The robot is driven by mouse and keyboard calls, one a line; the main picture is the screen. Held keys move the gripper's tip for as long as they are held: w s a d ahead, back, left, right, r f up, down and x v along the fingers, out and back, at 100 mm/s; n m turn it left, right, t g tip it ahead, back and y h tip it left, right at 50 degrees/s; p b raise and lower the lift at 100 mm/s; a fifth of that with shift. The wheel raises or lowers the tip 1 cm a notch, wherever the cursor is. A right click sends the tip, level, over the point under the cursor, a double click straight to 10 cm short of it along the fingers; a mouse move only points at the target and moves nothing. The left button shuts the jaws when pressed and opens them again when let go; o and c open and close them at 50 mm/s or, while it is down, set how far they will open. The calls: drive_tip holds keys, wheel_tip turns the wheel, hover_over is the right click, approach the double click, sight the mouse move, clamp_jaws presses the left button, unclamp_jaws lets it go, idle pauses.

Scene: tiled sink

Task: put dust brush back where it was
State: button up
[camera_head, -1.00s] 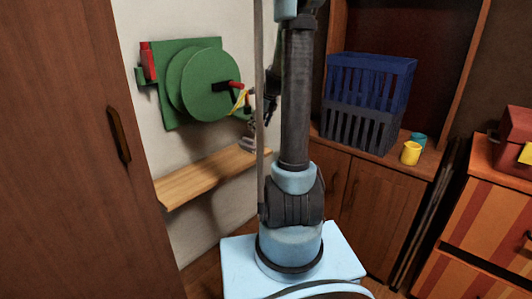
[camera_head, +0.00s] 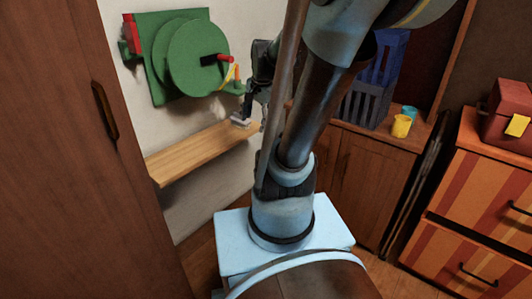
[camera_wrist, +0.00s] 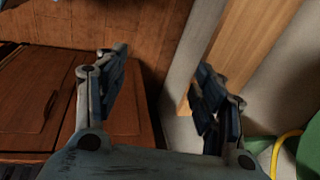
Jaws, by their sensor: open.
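My gripper (camera_wrist: 163,70) is open in the wrist view, with its two fingers wide apart and nothing between them. In the head view my gripper (camera_head: 252,104) is a dark shape by the right end of the wooden shelf (camera_head: 190,153), partly behind my arm. A small grey-white object (camera_head: 240,119) is at that end of the shelf, close to the gripper; I cannot tell whether it is the dust brush or whether they touch. No dust brush can be clearly made out in either view. The shelf (camera_wrist: 250,45) also shows at upper right in the wrist view.
A green reel (camera_head: 195,58) with a red nozzle and yellow loop hangs on the wall above the shelf. A blue crate (camera_head: 388,60) and yellow cup (camera_head: 401,126) stand on the cabinet (camera_head: 375,180) at right. A tall brown door (camera_head: 70,150) bounds the left.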

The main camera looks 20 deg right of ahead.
drive_tip(key=s+f+n+h, duration=0.1)
drive_tip(key=s+f+n, duration=0.5)
drive_tip(key=s+n, duration=0.4)
drive_tip(key=shift+s+d+n, duration=0.3)
drive_tip(key=shift+s+d, duration=0.05)
drive_tip(key=shift+s, duration=1.1)
drive_tip(key=shift+f, duration=0.1)
